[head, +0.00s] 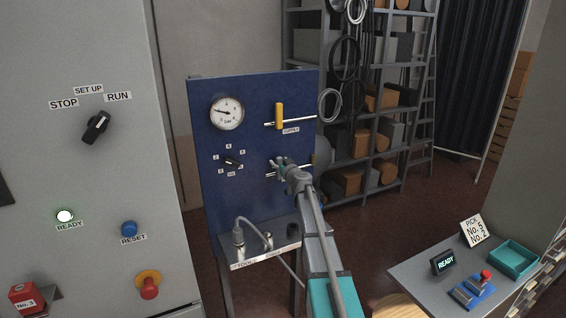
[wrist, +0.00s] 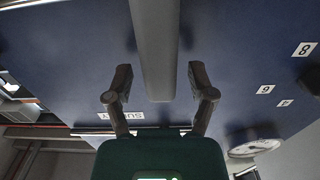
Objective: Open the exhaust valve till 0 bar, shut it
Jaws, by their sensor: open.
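A blue panel (head: 255,95) carries a round pressure gauge (head: 226,113). Its needle points left; the value is too small to read. Above right, the supply valve (head: 279,116) has an upright yellow handle. Below it is a second valve line (head: 272,174), largely hidden behind my gripper; a small yellowish part (head: 313,160) shows to the right. Its label and handle position cannot be read. My gripper (head: 279,163) is open in front of this lower line. In the wrist view, a grey bar (wrist: 157,45) runs between the open fingers (wrist: 160,82); whether they touch it is unclear.
A numbered selector knob (head: 232,162) sits left of my gripper. A shelf (head: 278,251) with a plugged cable juts out below. A grey cabinet (head: 150,190) stands at left, a side table (head: 420,275) at right, and loaded racks (head: 365,150) behind.

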